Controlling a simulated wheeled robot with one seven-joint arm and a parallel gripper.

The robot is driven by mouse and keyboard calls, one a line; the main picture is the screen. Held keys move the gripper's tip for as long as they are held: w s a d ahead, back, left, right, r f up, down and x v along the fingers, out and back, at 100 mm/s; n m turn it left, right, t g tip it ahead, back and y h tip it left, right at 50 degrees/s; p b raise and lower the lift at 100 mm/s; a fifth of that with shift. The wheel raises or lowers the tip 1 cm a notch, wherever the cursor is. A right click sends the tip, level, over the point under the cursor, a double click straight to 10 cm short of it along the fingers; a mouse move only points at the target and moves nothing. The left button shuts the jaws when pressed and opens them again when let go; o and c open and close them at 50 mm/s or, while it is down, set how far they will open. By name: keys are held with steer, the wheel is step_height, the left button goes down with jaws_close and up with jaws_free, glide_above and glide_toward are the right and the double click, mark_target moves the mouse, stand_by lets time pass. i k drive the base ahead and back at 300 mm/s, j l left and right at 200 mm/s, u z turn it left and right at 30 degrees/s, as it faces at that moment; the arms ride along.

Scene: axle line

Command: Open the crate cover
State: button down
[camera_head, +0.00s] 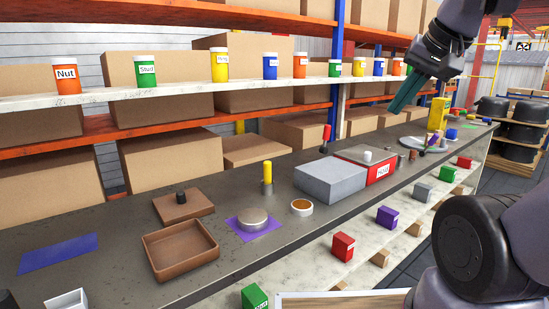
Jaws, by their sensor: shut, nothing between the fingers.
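A brown open crate (158,259) stands on the dark bench at the front left, and its inside looks empty. A flat brown cover (199,205) with a dark knob lies on the bench just behind the crate, apart from its opening. A red box (381,173) with a white label stands further right; a grey lid (353,151) with a white knob sits on it. My gripper (392,108) is at the upper right, its teal fingers shut and empty, in the air far from the brown cover and above the bench's far part.
A grey block (330,182) stands left of the red box. A metal disc (253,217) on a purple mat, a small round dish (301,207) and a yellow-topped post (267,172) stand mid-bench. A shelf (190,94) with labelled jars runs behind. A blue mat (60,253) lies left.

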mark_target(367, 156)
steer(key=i+l, duration=0.5)
steer(key=l, duration=0.25)
steer(key=i+l, duration=0.25)
steer(key=l+u, duration=0.05)
steer(key=l, duration=0.05)
